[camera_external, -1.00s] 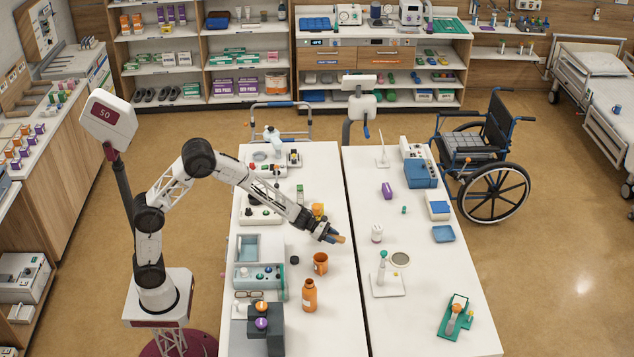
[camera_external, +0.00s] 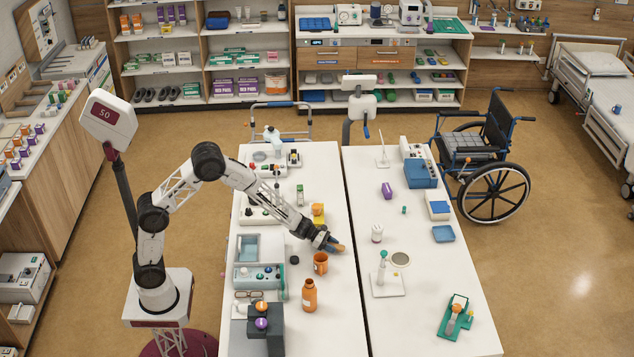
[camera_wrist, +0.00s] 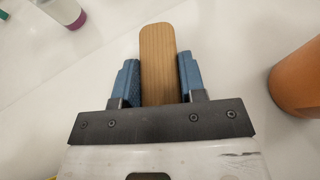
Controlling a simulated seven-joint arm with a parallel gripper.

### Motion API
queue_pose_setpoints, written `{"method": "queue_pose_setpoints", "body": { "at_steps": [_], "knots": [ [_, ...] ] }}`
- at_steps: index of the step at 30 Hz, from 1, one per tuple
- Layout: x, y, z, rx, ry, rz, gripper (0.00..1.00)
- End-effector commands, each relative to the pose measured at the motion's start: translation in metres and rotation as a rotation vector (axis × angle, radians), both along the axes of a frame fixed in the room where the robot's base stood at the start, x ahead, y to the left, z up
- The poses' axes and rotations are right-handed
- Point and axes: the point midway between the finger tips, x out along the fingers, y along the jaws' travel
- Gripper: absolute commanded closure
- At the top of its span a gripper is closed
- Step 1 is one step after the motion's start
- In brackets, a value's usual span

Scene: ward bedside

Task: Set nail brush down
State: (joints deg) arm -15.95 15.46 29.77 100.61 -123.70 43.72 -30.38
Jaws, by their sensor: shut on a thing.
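The nail brush (camera_wrist: 158,62) shows in the wrist view as a tan, ribbed wooden block with a rounded end. My gripper (camera_wrist: 158,80) has its blue fingers shut on both sides of it. In the external view my gripper (camera_external: 333,245) is low over the right part of the left white table (camera_external: 338,190), near the gap between the tables. Only a small brown end of the brush (camera_external: 340,247) shows there. I cannot tell whether the brush touches the tabletop.
An orange cup (camera_external: 320,264) stands close in front of my gripper, and an orange bottle (camera_external: 309,295) stands farther forward. An orange-and-yellow object (camera_external: 318,213) is just behind. The second table (camera_external: 410,300) lies to the right across a narrow gap. Bare tabletop surrounds the brush's right side.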

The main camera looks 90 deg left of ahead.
Motion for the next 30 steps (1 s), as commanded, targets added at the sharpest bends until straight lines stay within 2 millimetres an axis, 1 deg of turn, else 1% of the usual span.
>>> {"method": "queue_pose_setpoints", "body": {
  "at_steps": [14, 15, 20, 30],
  "knots": [
    [0.0, 0.0001, -0.0057, -0.001, 0.0, 0.0, 0.85],
    [0.0, 0.0001, -0.0062, -0.001, 0.0, 0.0, 0.61],
    [0.0, 0.0001, -0.0058, 0.0, 0.0, 0.0, 0.37],
    [0.0002, 0.0001, -0.0045, 0.0, 0.0, 0.0, 0.37]
  ]
}}
